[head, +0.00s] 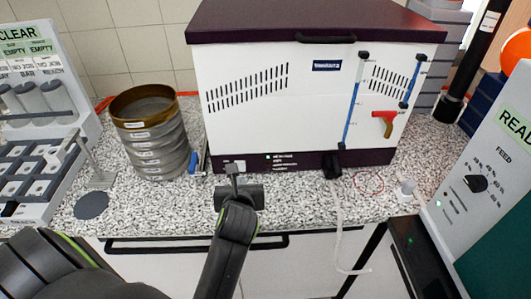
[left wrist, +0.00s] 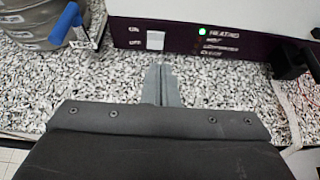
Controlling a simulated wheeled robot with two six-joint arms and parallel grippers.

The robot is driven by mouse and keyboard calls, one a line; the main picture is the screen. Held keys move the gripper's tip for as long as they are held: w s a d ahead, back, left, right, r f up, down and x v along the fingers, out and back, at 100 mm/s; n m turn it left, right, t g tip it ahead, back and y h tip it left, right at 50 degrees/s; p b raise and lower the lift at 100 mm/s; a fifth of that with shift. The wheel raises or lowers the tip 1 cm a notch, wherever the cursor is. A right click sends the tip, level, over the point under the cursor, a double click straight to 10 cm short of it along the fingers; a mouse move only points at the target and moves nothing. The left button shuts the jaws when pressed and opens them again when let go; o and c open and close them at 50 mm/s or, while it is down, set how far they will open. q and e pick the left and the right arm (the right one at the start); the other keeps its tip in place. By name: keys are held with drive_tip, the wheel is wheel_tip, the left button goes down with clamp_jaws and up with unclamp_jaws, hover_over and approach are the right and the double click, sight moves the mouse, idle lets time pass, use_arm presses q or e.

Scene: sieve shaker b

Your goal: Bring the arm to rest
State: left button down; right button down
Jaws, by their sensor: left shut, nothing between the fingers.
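My left arm comes in from the lower left of the head view. Its gripper (head: 234,170) points at the lower front of the white and dark purple machine, over the speckled counter. In the left wrist view the two grey fingers (left wrist: 162,84) are together with nothing between them. They are just short of the machine's dark base panel (left wrist: 240,40), by a white ON/OFF switch (left wrist: 155,41) and a lit green light (left wrist: 202,31). I cannot tell whether the fingertips touch anything. My right gripper is not in view.
A sieve stack (head: 152,140) stands left of the machine (head: 270,80), with a blue-handled tool (head: 195,160) between them. A rack (head: 40,175) stands at far left, with a dark disc (head: 91,205) beside it. A feed control box (head: 490,170) is at right. A hose (head: 338,220) hangs over the counter edge.

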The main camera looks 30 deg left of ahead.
use_arm(q)
drive_tip(key=s+f+n+g+h, duration=0.2)
drive_tip(key=s+f+n+g, duration=0.25)
drive_tip(key=s+n, duration=0.9)
drive_tip(key=s+f+n+g+h, duration=0.3)
drive_tip(key=s+f+n, duration=0.3)
drive_tip(key=s+n, duration=0.7)
wheel_tip(320, 180, down, 26)
drive_tip(key=w+a+f+n+b, duration=0.1)
drive_tip(key=w+a+n+b, duration=0.1)
drive_tip(key=w+n, duration=0.15)
drive_tip(key=s+d+f+g+b, duration=0.1)
drive_tip(key=s+f+g+b, duration=0.1)
drive_tip(key=s+f, duration=1.4)
drive_tip(key=shift+d+f+h, duration=0.2)
drive_tip(key=shift+f+h, duration=0.2)
drive_tip(key=shift+f, duration=0.55)
